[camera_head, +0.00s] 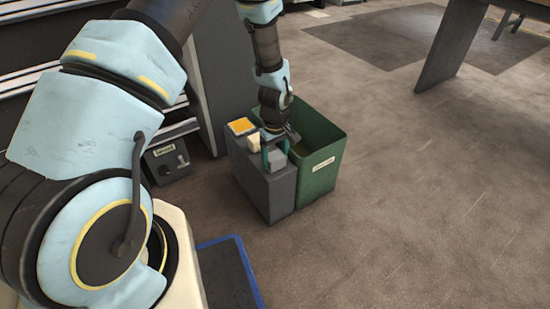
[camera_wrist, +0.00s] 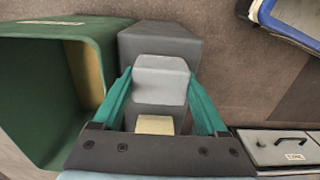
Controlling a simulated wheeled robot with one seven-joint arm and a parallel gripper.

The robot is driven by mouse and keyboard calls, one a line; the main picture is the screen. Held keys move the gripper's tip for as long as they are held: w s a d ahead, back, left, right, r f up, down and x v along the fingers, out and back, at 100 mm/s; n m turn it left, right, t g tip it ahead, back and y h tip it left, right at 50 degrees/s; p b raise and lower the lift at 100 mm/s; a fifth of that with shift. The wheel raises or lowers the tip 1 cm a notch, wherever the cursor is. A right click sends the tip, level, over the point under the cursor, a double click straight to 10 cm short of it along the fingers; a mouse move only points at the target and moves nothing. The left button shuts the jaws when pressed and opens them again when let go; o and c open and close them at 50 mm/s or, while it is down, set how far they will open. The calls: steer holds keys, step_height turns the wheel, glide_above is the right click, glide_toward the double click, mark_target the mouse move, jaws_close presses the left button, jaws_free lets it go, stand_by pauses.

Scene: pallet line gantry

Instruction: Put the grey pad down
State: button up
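The grey pad (camera_wrist: 160,82) is a light grey block between the two teal fingers of my gripper (camera_wrist: 161,84) in the wrist view. The fingertips meet its left and right sides, with no clear gap. In the head view the grey pad (camera_head: 277,160) shows at the front end of the top of a dark grey stand (camera_head: 270,192). My gripper (camera_head: 275,150) is over that end. I cannot tell whether the pad's underside touches the stand.
A cream block (camera_head: 253,143) and an orange-topped item (camera_head: 241,126) are on the stand behind the pad. A green bin (camera_head: 322,165) stands close on the right. A blue-edged mat or tray (camera_head: 228,272) lies nearer me. Open floor lies to the right.

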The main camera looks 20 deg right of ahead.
mark_target(276, 155)
steer(key=o, duration=0.4)
steer(key=shift+c, duration=0.2)
steer(key=shift+f, duration=0.1)
steer(key=shift+f+b, duration=0.25)
steer(key=shift+b, duration=0.2)
step_height(276, 155, up, 11)
steer(key=p, duration=0.4)
steer(key=shift+w+d+r, duration=0.1)
steer(key=shift+d, duration=0.05)
steer(key=w+a+r+m, duration=0.1)
steer(key=w+a+r, duration=0.2)
steer(key=a+r, duration=1.05)
steer(key=s+a+r+m, duration=0.1)
steer(key=s+a+r, duration=0.2)
steer(key=a, duration=0.5)
steer(key=s+a+r+m+t, duration=0.1)
steer(key=s+a+r, duration=0.2)
steer(key=a, duration=0.6)
steer(key=shift+s+t, duration=0.3)
steer(key=shift+s, duration=0.3)
